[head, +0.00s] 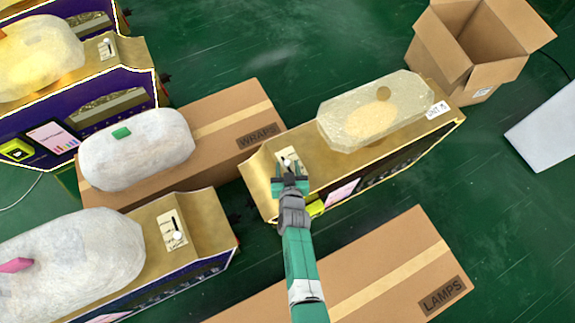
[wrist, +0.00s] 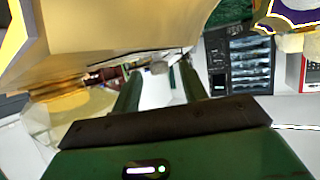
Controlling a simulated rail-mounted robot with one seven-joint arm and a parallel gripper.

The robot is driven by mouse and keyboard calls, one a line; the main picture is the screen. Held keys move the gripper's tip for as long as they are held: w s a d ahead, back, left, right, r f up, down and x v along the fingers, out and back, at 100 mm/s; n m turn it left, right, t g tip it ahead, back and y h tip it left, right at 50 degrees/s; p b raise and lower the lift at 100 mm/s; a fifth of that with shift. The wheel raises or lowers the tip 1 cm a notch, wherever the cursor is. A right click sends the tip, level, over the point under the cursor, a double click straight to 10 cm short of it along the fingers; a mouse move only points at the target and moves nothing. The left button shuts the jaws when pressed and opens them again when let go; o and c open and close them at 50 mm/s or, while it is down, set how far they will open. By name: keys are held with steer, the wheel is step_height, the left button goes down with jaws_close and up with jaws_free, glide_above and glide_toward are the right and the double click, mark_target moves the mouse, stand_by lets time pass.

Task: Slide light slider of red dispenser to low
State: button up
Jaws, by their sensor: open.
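A gold-topped dispenser (head: 262,165) with a clear domed container (head: 375,110) stands right of centre; I see no red on it, and cannot tell which dispenser the task calls red. Its pale light slider panel (head: 287,157) is on the gold top at its left end, partly covered by my gripper. My gripper (head: 288,177) is open and empty over that panel's near end. In the wrist view, the two green fingers of my gripper (wrist: 160,90) are apart, with a small grey knob (wrist: 160,67) between and beyond them. I cannot tell whether they touch it.
A second dispenser (head: 205,230) at lower left has its own slider (head: 173,230). Another, outlined dispenser (head: 130,85) stands at upper left. A WRAPS box (head: 225,125), a LAMPS box (head: 400,265) and an open carton (head: 460,60) surround the middle. Green floor shows between them.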

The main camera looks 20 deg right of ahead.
steer(key=p+v, duration=0.1)
steer(key=v, duration=0.1)
steer(key=p+v, duration=0.4)
steer(key=shift+s+a+r, duration=0.15)
steer(key=shift+s+r, duration=0.1)
steer(key=shift+r, duration=0.15)
steer(key=shift+s, duration=0.3)
